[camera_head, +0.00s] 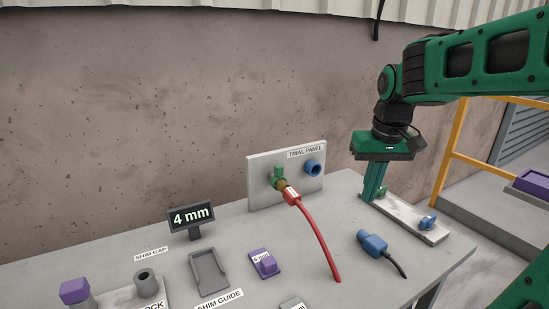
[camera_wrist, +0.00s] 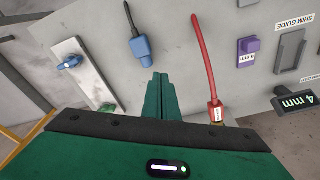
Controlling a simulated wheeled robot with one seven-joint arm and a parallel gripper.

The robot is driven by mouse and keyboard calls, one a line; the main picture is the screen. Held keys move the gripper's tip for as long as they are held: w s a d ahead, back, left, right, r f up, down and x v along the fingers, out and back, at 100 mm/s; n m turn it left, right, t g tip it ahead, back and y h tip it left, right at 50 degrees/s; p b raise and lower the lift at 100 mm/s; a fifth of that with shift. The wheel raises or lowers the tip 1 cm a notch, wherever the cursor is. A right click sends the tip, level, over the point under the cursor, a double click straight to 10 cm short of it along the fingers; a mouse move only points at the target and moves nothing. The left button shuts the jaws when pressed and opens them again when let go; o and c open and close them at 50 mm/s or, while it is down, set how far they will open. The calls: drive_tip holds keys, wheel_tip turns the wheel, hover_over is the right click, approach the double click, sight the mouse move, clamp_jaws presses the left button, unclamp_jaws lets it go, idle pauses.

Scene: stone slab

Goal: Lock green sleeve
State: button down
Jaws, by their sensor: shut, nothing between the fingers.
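A green fitting (camera_head: 278,174), which looks like the green sleeve, is on the left side of the trial panel (camera_head: 265,200). The red hose (camera_head: 318,235) meets a brass-coloured end beside it; whether it is locked I cannot tell. In the wrist view the red hose (camera_wrist: 202,60) shows, but my gripper body hides most of the fitting. My gripper (camera_head: 371,198) is shut and empty, pointing down to the right of the panel, by the worn pale plate (camera_head: 408,219). Its fingers also show together in the wrist view (camera_wrist: 160,78). A small green part (camera_wrist: 107,107) sits on that plate near my fingers.
A blue socket (camera_head: 313,167) is on the panel's right. A blue plug (camera_head: 372,243) with a dark cable lies on the slab. A blue part (camera_head: 428,220) is on the pale plate. The shim guide (camera_head: 209,273), purple block (camera_head: 265,263) and 4 mm sign (camera_head: 191,217) stand left.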

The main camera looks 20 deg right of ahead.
drive_tip(key=w+a+r+n+t, duration=0.1)
drive_tip(key=w+a+r, duration=0.15)
drive_tip(key=w, duration=0.25)
drive_tip(key=w+a+r+n, duration=0.1)
drive_tip(key=w+a+r, duration=0.15)
drive_tip(key=w, duration=0.35)
drive_tip(key=n+t+y, duration=0.1)
drive_tip(key=n, duration=0.2)
approach(276, 155)
drive_tip(key=s+r, duration=0.1)
drive_tip(key=s, duration=0.2)
drive_tip(key=shift+a+r, duration=0.15)
drive_tip(key=shift+a, duration=0.25)
drive_tip(key=x, duration=1)
drive_tip(key=shift+w+d, duration=0.1)
